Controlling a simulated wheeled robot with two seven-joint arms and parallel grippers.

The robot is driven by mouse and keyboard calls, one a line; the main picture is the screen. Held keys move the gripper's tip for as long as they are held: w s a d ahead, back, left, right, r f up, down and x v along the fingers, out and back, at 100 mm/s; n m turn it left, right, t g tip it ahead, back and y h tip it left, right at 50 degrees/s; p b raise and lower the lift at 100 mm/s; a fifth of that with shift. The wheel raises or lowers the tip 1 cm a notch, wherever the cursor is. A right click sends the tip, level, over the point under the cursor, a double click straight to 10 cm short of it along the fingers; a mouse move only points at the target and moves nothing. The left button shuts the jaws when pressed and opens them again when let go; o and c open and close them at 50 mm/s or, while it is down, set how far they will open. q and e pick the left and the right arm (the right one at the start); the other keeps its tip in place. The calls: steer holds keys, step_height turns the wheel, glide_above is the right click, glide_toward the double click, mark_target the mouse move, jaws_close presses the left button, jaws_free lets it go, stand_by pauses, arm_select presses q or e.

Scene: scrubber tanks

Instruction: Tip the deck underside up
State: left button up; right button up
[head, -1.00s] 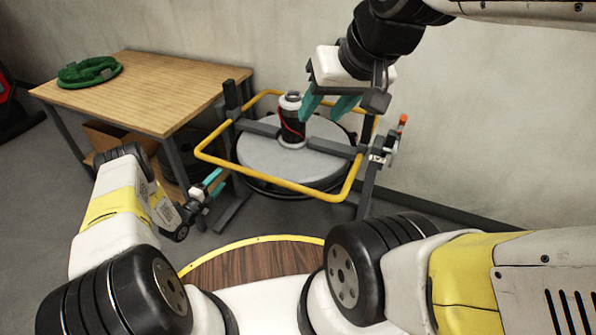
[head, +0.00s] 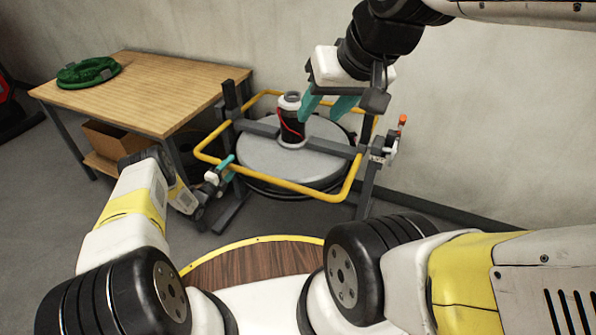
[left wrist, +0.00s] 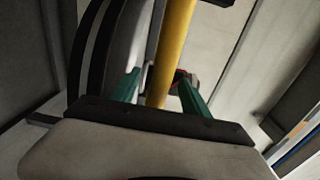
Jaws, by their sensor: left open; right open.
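The deck (head: 285,165) is a grey disc in a dark stand, with a black and white motor (head: 291,120) upright on top. A yellow tubular hoop (head: 290,188) runs around it. My left gripper (head: 228,168) is open at the hoop's left side. In the left wrist view the yellow bar (left wrist: 173,50) lies between the open teal fingers of this gripper (left wrist: 160,85); I cannot tell how deep it sits. My right gripper (head: 327,108) is open above the deck, just right of the motor, partly hiding the hoop's back.
An orange-tipped lever (head: 402,121) is on the stand's right side (head: 368,185). A wooden table (head: 150,90) with a green ring-shaped item (head: 88,72) stands at the left, a cardboard box (head: 108,138) below it. The wall is close behind the stand.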

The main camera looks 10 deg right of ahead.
arm_select(q)
jaws_close()
step_height(320, 180, down, 7)
steer(key=w, duration=0.1)
steer(key=shift+d+f, duration=0.2)
steer(key=shift+d, duration=0.25)
